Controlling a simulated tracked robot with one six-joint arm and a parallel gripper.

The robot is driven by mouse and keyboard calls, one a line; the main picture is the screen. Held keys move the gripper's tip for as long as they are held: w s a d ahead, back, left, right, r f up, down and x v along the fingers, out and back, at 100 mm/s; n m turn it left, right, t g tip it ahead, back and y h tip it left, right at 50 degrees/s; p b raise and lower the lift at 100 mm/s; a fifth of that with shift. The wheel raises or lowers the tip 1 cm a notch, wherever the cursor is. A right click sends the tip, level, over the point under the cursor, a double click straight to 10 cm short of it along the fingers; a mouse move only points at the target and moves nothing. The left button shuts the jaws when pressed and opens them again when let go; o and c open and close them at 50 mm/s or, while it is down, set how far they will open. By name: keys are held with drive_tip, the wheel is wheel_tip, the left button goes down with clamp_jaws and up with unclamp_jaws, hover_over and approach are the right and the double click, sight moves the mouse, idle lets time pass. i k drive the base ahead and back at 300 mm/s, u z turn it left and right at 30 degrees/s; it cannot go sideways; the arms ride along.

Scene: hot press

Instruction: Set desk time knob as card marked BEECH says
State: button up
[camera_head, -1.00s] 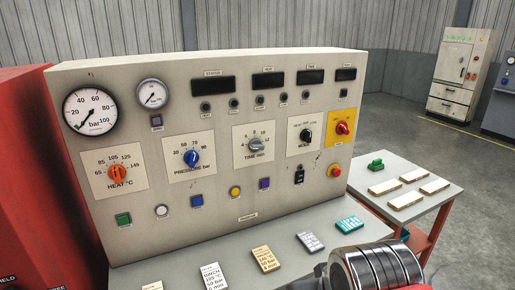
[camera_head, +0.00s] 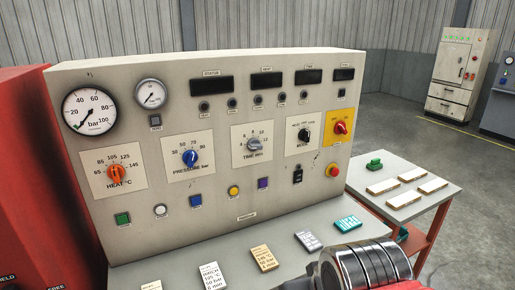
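The grey time knob (camera_head: 254,145) sits on a white dial plate marked TIME min, in the middle of the sloped control panel (camera_head: 330,205). Its grip lies nearly level; I cannot tell which number it points at. Cards lie on the desk ledge: a white one (camera_head: 212,276), a tan one (camera_head: 264,258), a grey one (camera_head: 308,240), a teal one (camera_head: 347,223), and one cut off at the bottom edge (camera_head: 151,286). Their names are too small to read surely, so I cannot tell which says BEECH. My metal wrist shows at bottom right; my gripper's fingers are out of view.
An orange heat knob (camera_head: 115,173) and blue pressure knob (camera_head: 191,158) are left of the time knob; a black mode knob (camera_head: 304,134) and red switch (camera_head: 341,127) are right. A side table (camera_head: 437,197) holds pale boards and a green object (camera_head: 374,164).

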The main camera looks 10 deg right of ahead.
sight(253, 144)
drive_tip(key=k, duration=1.35)
drive_tip(key=z, duration=0.2)
drive_tip(key=i, duration=1.05)
drive_tip(key=u, duration=0.7)
drive_tip(key=i, duration=0.75)
drive_tip(key=u, duration=0.55)
